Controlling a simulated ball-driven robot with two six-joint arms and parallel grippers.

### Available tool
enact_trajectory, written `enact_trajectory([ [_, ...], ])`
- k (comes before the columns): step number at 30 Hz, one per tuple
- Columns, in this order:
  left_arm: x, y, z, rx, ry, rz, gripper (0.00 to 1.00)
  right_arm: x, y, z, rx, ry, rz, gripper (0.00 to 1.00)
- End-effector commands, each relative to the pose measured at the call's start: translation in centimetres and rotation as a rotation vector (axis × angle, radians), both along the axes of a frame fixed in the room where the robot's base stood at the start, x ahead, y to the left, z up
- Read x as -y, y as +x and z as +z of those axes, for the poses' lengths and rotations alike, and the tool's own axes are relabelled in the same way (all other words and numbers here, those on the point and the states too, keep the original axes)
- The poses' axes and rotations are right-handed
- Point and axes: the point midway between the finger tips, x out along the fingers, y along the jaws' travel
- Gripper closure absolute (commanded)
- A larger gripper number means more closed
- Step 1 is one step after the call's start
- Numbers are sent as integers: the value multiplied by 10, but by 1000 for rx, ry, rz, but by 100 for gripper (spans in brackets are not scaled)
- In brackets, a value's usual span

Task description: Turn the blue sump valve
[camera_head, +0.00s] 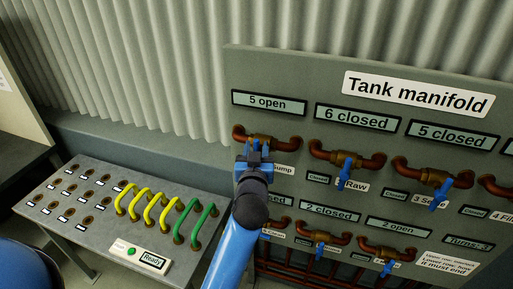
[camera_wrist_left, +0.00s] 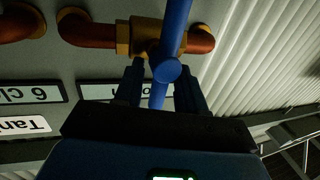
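The blue sump valve handle (camera_wrist_left: 172,30) sits on a brass and copper pipe fitting (camera_wrist_left: 146,36) on the manifold panel. In the head view its pipe (camera_head: 284,141) is at the panel's upper left, under a sign reading "5 open" (camera_head: 269,103). The label beside it is partly hidden and reads "ump". My left gripper (camera_head: 256,151) is at this handle. In the left wrist view its dark fingers (camera_wrist_left: 162,88) stand apart on either side of the handle's near end, with gaps visible. My right gripper is not in view.
More blue-handled valves, including Raw (camera_head: 346,172), are to the right and below on the panel (camera_head: 240,75). A grey bench (camera_head: 95,235) at left carries yellow cables (camera_head: 147,205), green cables (camera_head: 202,222) and a "Ready" box (camera_head: 140,256). A corrugated wall (camera_head: 150,60) stands behind.

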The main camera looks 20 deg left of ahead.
Motion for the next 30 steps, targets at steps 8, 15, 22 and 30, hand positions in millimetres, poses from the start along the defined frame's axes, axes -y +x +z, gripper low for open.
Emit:
enact_trajectory([
  [8, 0, 0, 0, 0, 0, 0, 67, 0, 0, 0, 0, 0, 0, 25],
  [15, 0, 0, 0, 0, 0, 0, 100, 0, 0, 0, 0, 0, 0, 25],
  [22, 0, 0, 0, 0, -9, 0, 100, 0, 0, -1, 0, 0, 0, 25],
  [30, -2, 0, -1, -2, -105, 0, 100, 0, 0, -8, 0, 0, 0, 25],
])
